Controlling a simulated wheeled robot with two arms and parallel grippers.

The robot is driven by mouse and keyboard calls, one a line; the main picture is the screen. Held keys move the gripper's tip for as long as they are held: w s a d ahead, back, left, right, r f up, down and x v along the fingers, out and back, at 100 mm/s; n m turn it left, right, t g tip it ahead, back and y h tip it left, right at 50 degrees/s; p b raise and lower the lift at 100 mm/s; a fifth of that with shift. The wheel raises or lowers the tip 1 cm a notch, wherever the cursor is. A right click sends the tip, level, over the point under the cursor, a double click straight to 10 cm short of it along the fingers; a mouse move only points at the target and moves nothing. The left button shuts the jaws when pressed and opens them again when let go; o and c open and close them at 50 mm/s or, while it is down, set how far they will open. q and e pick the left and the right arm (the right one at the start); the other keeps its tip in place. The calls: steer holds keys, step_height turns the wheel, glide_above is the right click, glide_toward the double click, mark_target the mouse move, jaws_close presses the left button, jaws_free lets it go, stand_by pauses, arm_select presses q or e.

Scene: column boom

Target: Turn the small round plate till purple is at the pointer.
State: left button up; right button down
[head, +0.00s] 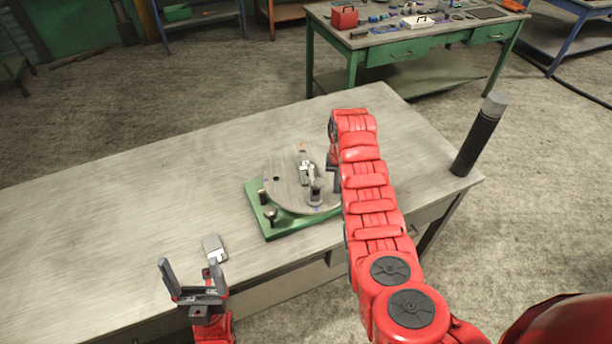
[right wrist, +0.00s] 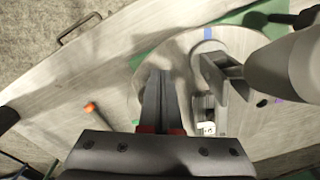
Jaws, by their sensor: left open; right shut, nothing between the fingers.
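The small round plate (head: 286,164) is grey, wood-like, and sits on a green base (head: 290,226). It carries a metal clamp (head: 306,172), a black spot, an orange mark at its far edge and a blue mark (right wrist: 210,33) at its near edge. A purple mark (right wrist: 280,101) shows at the right in the right wrist view. My right gripper (right wrist: 160,84) is shut and empty beside the clamp, over the plate; my arm hides the plate's right side in the head view. My left gripper (head: 190,268) is open, away from the plate. I cannot identify the pointer for certain.
A small grey-white object (head: 213,248) lies by the front edge, beyond my left gripper. A black cylinder (head: 480,138) stands at the table's right corner. The table's left is clear.

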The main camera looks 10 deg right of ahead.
steer(key=shift+w+d, duration=0.1)
steer(key=shift+d, duration=0.05)
stand_by(0.3)
steer(key=shift+w+d+f+b, duration=0.1)
steer(key=shift+w+d+b, duration=0.15)
steer(key=shift+b, duration=0.5)
steer(key=shift+w+d+b, duration=0.3)
steer(key=shift+b, duration=0.55)
steer(key=shift+d, duration=0.1)
